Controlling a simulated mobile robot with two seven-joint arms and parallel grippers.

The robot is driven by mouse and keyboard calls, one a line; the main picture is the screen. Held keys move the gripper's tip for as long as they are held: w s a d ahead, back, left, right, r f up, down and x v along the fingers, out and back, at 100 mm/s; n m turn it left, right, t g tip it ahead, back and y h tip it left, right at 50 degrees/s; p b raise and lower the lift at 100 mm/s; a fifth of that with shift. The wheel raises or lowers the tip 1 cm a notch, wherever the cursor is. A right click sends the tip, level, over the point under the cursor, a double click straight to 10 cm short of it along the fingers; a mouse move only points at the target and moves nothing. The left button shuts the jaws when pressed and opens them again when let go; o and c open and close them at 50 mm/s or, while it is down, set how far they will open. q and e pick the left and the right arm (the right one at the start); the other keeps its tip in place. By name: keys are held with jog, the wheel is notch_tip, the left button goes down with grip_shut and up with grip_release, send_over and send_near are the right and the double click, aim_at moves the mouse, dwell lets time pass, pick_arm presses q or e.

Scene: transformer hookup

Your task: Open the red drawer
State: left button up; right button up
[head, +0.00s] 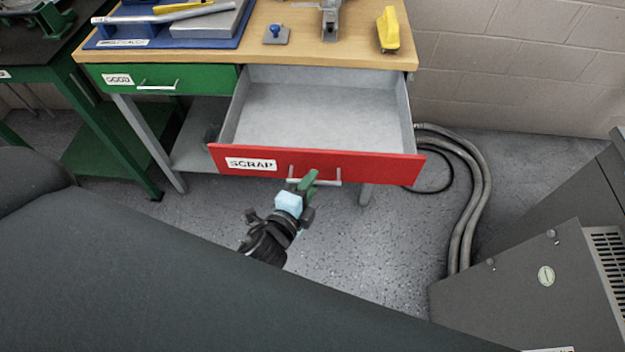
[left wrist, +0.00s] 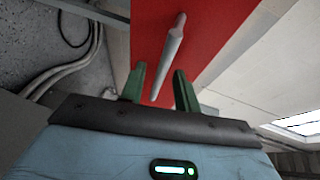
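The red drawer (head: 380,168), labelled SCRAP, is pulled well out of the workbench, and its grey inside looks empty. Its pale bar handle (head: 328,183) is on the red front. My left gripper (head: 306,184) is at the handle, in front of the drawer. In the left wrist view the green fingertips (left wrist: 159,84) stand apart, with the handle (left wrist: 172,55) reaching down between them and a gap showing beside it. The red front (left wrist: 205,30) fills the upper middle there. My right gripper is in neither view.
The wooden benchtop (head: 340,56) holds a blue tray, a blue-knobbed block and a yellow tool. A closed green drawer (head: 210,80) labelled GOOD is to the left. Grey hoses (head: 480,190) run down to a grey cabinet (head: 540,290) at right. Floor before the drawer is clear.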

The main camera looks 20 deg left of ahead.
pick_arm(q)
jog(key=v, duration=0.6)
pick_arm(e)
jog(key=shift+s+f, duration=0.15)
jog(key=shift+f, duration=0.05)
pick_arm(q)
jog(key=shift+s, duration=0.1)
jog(key=s+a+f+n+g+p, duration=0.1)
jog(key=s+f+n+g+p, duration=0.1)
jog(key=s+n, duration=0.3)
jog(key=s+a+f+n+g+p, duration=0.2)
jog(key=s+n, duration=0.4)
jog(key=s, duration=0.5)
jog(key=s+a+f+n+g+p, duration=0.1)
jog(key=s+f+n+g+p, duration=0.1)
jog(key=s+n, duration=0.3)
jog(key=s+f+g, duration=0.1)
jog(key=s, duration=0.2)
jog(key=shift+a+f+n+p, duration=0.2)
jog(key=shift+a+n+p, duration=0.1)
jog(key=shift+a+n, duration=0.1)
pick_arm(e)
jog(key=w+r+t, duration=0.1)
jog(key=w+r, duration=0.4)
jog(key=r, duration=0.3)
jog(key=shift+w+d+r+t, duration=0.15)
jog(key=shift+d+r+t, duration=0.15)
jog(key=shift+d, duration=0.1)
